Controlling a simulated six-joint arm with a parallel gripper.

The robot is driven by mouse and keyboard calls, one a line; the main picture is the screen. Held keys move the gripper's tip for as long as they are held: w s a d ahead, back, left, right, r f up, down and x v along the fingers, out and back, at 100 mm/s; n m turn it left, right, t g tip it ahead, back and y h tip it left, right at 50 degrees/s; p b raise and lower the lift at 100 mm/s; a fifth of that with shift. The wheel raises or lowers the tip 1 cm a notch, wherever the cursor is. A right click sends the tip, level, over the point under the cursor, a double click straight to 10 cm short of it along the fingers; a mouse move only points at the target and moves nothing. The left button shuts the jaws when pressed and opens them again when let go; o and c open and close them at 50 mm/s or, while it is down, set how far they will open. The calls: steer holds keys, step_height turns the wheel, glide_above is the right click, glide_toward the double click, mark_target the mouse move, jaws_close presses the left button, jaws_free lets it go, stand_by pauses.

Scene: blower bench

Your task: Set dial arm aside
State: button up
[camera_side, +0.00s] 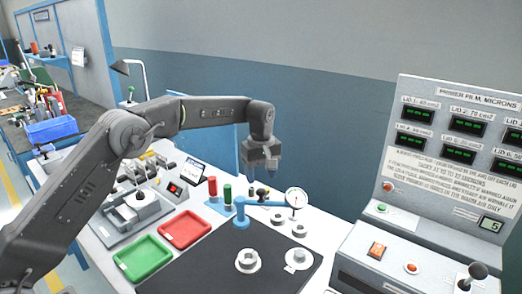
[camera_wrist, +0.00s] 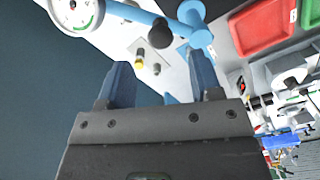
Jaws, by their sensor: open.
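The dial arm (camera_side: 264,203) is a blue bar on a blue post, with a round white dial gauge (camera_side: 296,198) at its right end. It stands at the back edge of the dark mat (camera_side: 200,270). My gripper (camera_side: 261,178) is open and empty, pointing down above the bar, apart from it. In the wrist view the bar (camera_wrist: 137,13) crosses the top beyond my open fingers (camera_wrist: 163,78). There the dial (camera_wrist: 76,14) is at upper left, partly cut off, and the blue post (camera_wrist: 197,34) is near the right finger.
Metal rings (camera_side: 247,261) and (camera_side: 298,258) sit on the mat, with smaller rings behind. A red tray (camera_side: 185,229) and green tray (camera_side: 143,257) lie left. Red and green cylinders (camera_side: 227,193) stand behind. A control console (camera_side: 440,190) rises at right.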

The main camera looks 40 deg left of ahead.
step_height(320, 180, up, 9)
steer(key=shift+r, duration=0.2)
stand_by(0.3)
steer(key=s+r+m+t, duration=0.25)
steer(key=s+r, duration=0.25)
steer(key=s, duration=0.4)
steer(key=s+r+m+t, duration=0.1)
steer(key=s+r+m, duration=0.35)
steer(key=s, duration=0.45)
steer(key=s+f+m+t, duration=0.1)
steer(key=s+f, duration=0.3)
steer(key=s, duration=0.6)
steer(key=s+f+m+t, duration=0.1)
steer(key=s+f+m, duration=0.3)
steer(key=s, duration=0.5)
steer(key=shift+s+f+m, duration=0.3)
steer(key=shift+s+f, duration=0.05)
steer(key=shift+s, duration=0.05)
